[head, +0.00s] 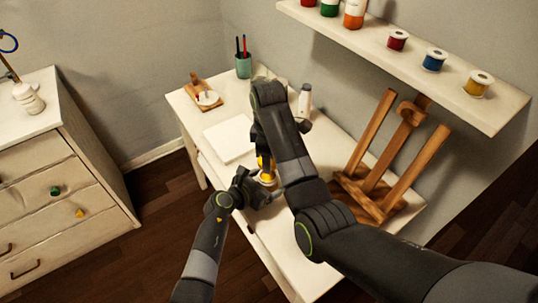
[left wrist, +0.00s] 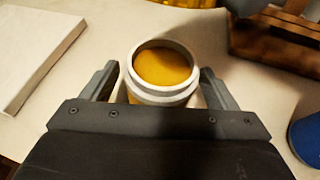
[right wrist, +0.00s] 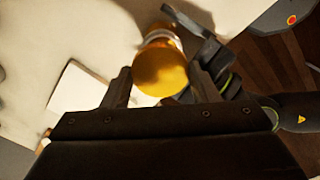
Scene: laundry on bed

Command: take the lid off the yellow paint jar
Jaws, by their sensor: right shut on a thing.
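The yellow paint jar (left wrist: 163,97) stands upright on the white desk with its mouth uncovered, showing yellow paint inside and a pale rim. My left gripper (left wrist: 158,72) has its fingers on either side of the jar, spread apart, with a small gap visible at the left finger. In the head view the jar (head: 268,179) is partly hidden by my arms. The yellow lid (right wrist: 160,74) is between the fingers of my right gripper (right wrist: 161,70), which is shut on it. The lid is off the jar, and in the head view it shows just above it (head: 263,163).
A white canvas (head: 229,138) lies left of the jar. A wooden easel (head: 372,190) stands to the right. A blue container (left wrist: 306,138) is close on the right in the left wrist view. A green pen cup (head: 243,66) stands at the back, and a shelf (head: 440,88) hangs above.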

